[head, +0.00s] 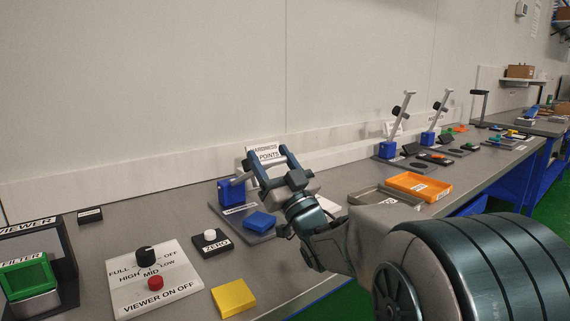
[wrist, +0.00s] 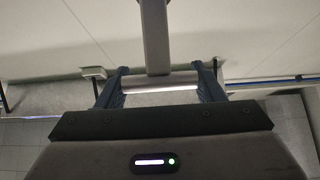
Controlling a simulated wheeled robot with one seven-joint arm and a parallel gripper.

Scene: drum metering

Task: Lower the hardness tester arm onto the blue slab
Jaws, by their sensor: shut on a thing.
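The hardness tester has a blue post (head: 231,190) on a dark base plate (head: 234,216). Its pale arm (head: 243,177) reaches from the post toward my gripper (head: 266,157), which hides part of it. The wrist view shows the grey arm bar (wrist: 155,35) ending in a crosswise handle (wrist: 160,83). My gripper's two fingers (wrist: 161,82) are shut on this handle. The blue slab (head: 260,221) lies on the base plate, below and left of my gripper. The arm appears raised above the slab, with a gap between.
A small dark box with a white button, labelled ZERO (head: 212,241), stands left of the slab. A yellow block (head: 233,298) and a white viewer control panel (head: 155,280) are nearer. A grey tray (head: 385,196) and an orange tray (head: 419,186) lie right. Two similar testers stand farther back.

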